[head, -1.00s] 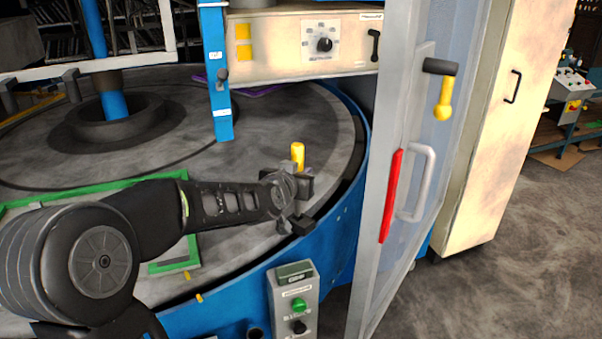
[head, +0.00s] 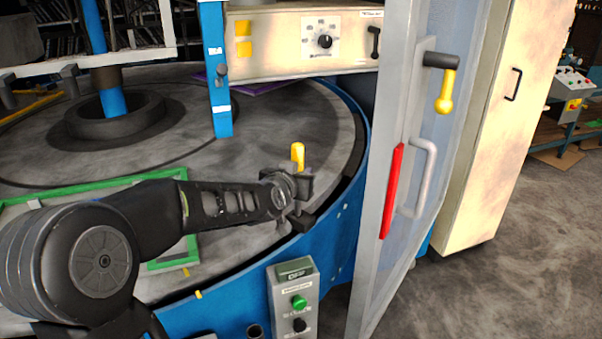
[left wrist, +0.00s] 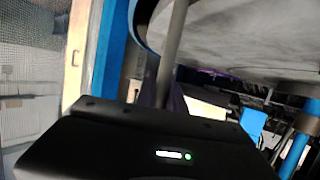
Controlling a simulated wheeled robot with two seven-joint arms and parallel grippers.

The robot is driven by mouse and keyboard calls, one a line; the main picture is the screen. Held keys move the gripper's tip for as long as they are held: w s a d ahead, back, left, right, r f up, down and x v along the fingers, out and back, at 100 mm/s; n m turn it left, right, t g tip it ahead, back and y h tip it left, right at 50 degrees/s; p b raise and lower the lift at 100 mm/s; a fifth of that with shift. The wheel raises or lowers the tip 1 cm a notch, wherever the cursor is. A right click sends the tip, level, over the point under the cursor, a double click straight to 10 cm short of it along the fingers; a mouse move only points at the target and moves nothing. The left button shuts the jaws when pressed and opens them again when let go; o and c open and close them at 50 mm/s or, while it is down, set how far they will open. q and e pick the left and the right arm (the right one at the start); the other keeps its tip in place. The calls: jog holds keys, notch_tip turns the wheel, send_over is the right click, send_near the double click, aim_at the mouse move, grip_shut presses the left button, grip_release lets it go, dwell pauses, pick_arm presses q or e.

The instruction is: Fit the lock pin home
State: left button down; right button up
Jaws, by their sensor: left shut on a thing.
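The lock pin shows its yellow grip (head: 298,154) just above my left gripper (head: 300,186), over the right-hand rim of the round grey table (head: 262,120). My left gripper is shut on the pin, and its fingers hide the pin's middle. In the left wrist view a plain grey shank (left wrist: 173,48) stands out from between the fingers, close to the table's edge. I cannot see the pin's far end or a hole for it. My right gripper is in neither view.
A grey door frame (head: 388,130) with a red strip and handles stands right of the gripper. A control box (head: 293,298) with a green button is below it. A blue post (head: 217,90) and cream panel (head: 285,45) stand behind. A green frame (head: 165,265) lies at left.

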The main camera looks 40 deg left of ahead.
aim_at(297, 205)
pick_arm(q)
jog(key=shift+f+b, duration=3.7)
jog(key=shift+f, duration=0.3)
jog(key=c, duration=1.3)
grip_release()
jog(key=shift+c, duration=0.2)
jog(key=v, duration=0.7)
jog(key=shift+s+d+r, duration=0.15)
jog(key=shift+s, duration=0.15)
jog(key=shift+s, duration=0.1)
